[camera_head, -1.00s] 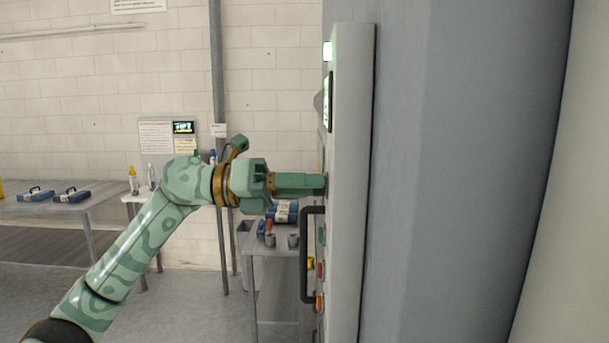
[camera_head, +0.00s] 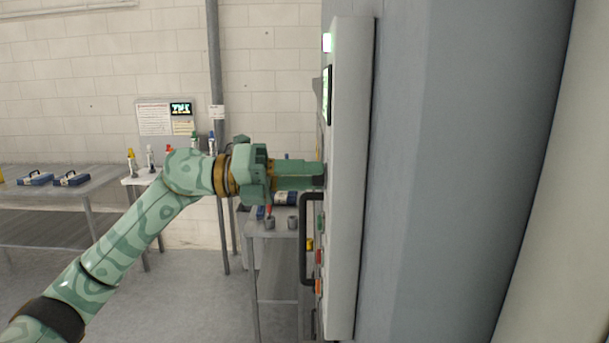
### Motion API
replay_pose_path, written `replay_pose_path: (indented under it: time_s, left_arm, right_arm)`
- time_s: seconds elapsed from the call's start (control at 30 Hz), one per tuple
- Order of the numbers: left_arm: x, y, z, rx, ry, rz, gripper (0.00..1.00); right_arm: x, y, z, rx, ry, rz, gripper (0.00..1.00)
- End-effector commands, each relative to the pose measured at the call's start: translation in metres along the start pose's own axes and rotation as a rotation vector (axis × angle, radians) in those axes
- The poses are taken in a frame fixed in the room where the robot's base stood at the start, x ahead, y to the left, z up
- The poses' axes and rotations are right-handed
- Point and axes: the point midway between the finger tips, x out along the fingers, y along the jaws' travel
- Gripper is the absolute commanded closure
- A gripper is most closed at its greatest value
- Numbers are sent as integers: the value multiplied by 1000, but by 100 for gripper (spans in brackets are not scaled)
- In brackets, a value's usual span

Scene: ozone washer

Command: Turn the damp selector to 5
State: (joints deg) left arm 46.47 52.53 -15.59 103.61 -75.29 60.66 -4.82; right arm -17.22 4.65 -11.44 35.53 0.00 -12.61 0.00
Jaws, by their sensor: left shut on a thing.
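A tall grey-white control panel (camera_head: 351,180) stands edge-on to me, its face turned to the left. My left gripper (camera_head: 318,175) reaches in from the left, and its fingertips are at the panel face, just above a dark handle. It is shut on a small dark knob (camera_head: 320,181), which I take to be the damp selector. The fingers hide most of the knob, and its scale and number cannot be read from this angle. My right gripper is not in view.
A dark bar handle (camera_head: 304,240) sticks out of the panel below the gripper. Coloured buttons (camera_head: 319,257) sit beside it. A small table (camera_head: 272,231) with cups stands behind. A bench (camera_head: 100,199) with blue cases is at the left.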

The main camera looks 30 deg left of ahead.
Motion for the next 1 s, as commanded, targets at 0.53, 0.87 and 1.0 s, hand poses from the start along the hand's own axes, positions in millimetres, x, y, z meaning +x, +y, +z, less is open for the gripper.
replay_pose_path:
  time_s: [0.53,0.87,1.0]
  left_arm:
    - [-12,2,0,0,-2,2,48]
    - [-94,7,-3,-4,-2,6,48]
    - [-128,6,-2,-4,-2,5,48]
  right_arm:
    - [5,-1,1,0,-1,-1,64]
    - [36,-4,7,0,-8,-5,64]
    - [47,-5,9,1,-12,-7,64]
